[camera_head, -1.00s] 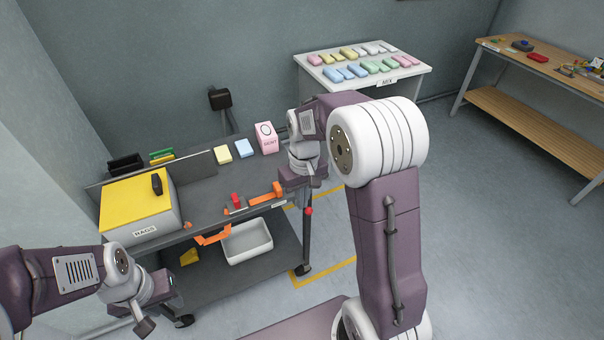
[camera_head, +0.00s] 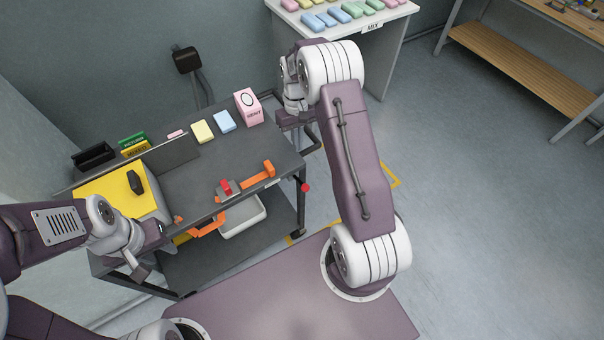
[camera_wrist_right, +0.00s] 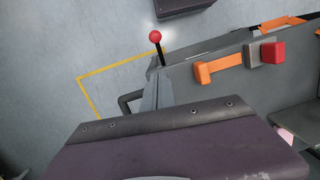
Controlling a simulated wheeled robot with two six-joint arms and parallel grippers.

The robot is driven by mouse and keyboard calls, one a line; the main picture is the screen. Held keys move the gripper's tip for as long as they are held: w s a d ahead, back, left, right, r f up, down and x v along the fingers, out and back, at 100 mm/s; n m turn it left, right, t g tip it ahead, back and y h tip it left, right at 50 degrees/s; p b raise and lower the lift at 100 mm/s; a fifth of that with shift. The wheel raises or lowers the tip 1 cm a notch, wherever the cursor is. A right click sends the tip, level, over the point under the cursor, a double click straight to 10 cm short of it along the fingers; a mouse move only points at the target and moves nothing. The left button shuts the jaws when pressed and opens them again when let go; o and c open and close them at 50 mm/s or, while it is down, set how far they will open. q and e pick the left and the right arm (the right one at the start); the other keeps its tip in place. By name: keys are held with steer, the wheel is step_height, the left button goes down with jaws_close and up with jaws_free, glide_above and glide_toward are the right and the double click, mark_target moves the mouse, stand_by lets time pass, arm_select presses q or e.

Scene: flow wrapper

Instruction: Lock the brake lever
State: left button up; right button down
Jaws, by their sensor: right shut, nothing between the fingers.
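The brake lever, a black stick with a red ball knob (camera_head: 305,187), stands out at the right front corner of the grey cart (camera_head: 215,175). In the right wrist view its red knob (camera_wrist_right: 156,36) is near the top, beyond the gripper body. My right gripper (camera_head: 294,118) is shut and empty above the cart's right back part, apart from the lever. My left gripper (camera_head: 140,270) is at the cart's front left; its fingers are too unclear to judge.
The cart top holds a yellow-topped box (camera_head: 105,195), a pink box (camera_head: 248,106), small blocks and an orange latch (camera_head: 258,175) with a red knob. A white bin (camera_head: 243,218) sits on the lower shelf. Floor right of the cart is clear.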

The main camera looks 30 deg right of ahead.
glide_toward(303, 183)
step_height(303, 183, down, 2)
steer(key=w, duration=0.2)
steer(key=s+f+p, duration=0.1)
steer(key=s+f, duration=0.1)
steer(key=f, duration=0.1)
steer(key=shift+s+a+p, duration=0.15)
steer(key=shift+a+p, duration=0.1)
steer(key=shift+p, duration=0.1)
steer(key=shift+s+f, duration=0.25)
steer(key=shift+s, duration=0.15)
steer(key=shift+f, duration=0.1)
